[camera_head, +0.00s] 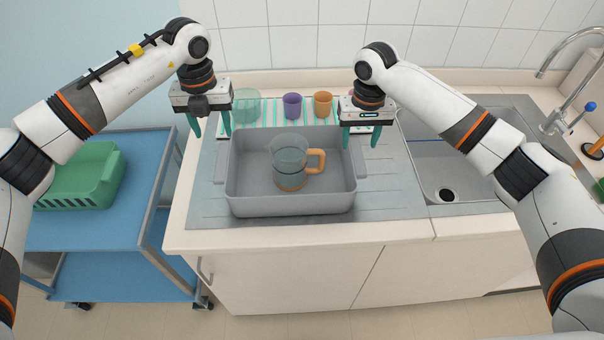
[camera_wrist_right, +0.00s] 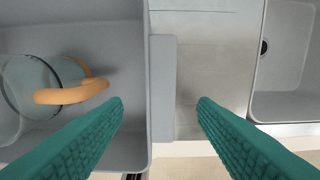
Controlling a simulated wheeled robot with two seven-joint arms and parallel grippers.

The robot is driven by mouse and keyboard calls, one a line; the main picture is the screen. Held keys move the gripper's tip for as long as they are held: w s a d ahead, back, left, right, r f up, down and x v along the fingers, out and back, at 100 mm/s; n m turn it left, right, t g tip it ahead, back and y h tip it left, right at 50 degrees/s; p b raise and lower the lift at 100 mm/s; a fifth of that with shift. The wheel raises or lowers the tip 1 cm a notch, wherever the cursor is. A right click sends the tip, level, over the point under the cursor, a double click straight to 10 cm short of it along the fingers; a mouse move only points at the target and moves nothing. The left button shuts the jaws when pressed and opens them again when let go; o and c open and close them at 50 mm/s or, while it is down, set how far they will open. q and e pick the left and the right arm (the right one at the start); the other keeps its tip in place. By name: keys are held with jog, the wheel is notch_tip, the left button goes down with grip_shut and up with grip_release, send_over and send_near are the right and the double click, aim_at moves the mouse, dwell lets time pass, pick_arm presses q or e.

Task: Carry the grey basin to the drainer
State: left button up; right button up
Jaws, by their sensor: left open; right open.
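The grey basin (camera_head: 290,205) stands level on the ribbed metal board left of the sink, with a handle ledge on each side. A clear jug (camera_head: 289,160) with an orange handle stands inside it. My left gripper (camera_head: 210,132) is open above and just behind the basin's left ledge. My right gripper (camera_head: 361,140) is open above the right ledge. In the right wrist view, that ledge (camera_wrist_right: 163,75) lies between the spread green fingers, with no grip on it. A green slotted rack (camera_head: 82,180), which looks like a drainer, sits on the blue trolley at left.
The blue trolley (camera_head: 115,227) stands left of the counter, with free top beside the rack. A purple cup (camera_head: 292,105), an orange cup (camera_head: 323,104) and a clear vessel (camera_head: 246,106) stand behind the basin on a striped mat. The sink (camera_head: 455,165) and tap (camera_head: 565,95) are at right.

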notch_tip(320, 180, up, 5)
jog(key=shift+r, duration=0.2)
dwell(0.6)
